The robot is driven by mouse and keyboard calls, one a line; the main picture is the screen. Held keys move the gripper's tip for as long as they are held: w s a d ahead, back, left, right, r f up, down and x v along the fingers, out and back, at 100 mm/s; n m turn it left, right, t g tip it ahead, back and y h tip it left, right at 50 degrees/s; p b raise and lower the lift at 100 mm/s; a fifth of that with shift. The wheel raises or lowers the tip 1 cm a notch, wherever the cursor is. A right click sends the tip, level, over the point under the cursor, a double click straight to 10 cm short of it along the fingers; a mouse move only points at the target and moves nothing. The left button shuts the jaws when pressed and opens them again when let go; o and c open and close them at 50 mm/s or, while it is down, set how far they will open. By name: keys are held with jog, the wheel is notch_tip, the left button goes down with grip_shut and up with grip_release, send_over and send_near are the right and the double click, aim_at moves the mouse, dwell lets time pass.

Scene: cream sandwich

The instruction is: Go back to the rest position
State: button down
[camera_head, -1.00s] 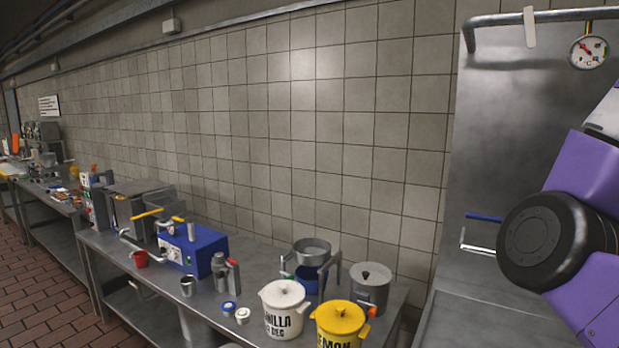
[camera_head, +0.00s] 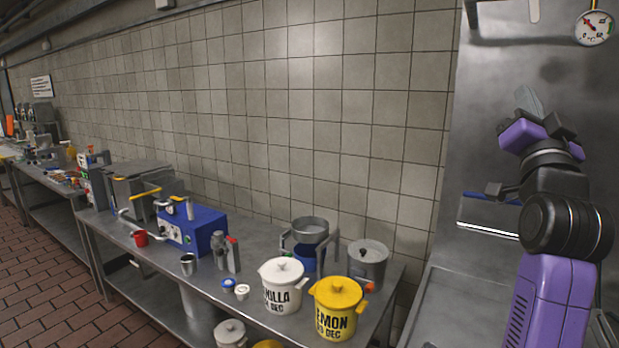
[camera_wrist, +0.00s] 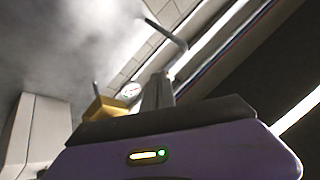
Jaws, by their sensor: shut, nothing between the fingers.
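My gripper (camera_head: 528,102) is up at the right in the head view, at the end of my raised purple and black arm. It is shut and empty, in front of the tall steel panel and clear of the bench. Its fingers are small and hard to make out there. In the wrist view my purple hand housing with a small lit indicator fills the bottom, and the camera looks upward past it.
A steel bench (camera_head: 160,262) runs along the tiled wall. A gauge (camera_head: 594,28) hangs at the top right.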

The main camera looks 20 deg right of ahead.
jog(key=s+a+f+n+t+y, duration=0.1)
jog(key=s+a+f+n+y, duration=0.2)
jog(key=a+f, duration=0.5)
jog(key=s+a+f+n+t+y, duration=0.1)
jog(key=s+a+f+n+y, duration=0.2)
jog(key=f, duration=0.8)
jog(key=s+a+f+n+t+y, duration=0.1)
jog(key=s+a+f+n+y, duration=0.2)
jog(key=a+f, duration=0.55)
jog(key=s+a+f+n+g+y, duration=0.2)
jog(key=s+a+f, duration=0.4)
jog(key=s+f, duration=0.5)
jog(key=s+a+f+n+g+y, duration=0.1)
jog(key=s+a+f+g+y, duration=0.3)
jog(key=s+f, duration=0.7)
jog(key=s+a+g, duration=0.1)
jog(key=s+a, duration=0.1)
jog(key=s, duration=0.4)
jog(key=shift+s+n+g, duration=0.2)
jog(key=shift+n+g, duration=0.2)
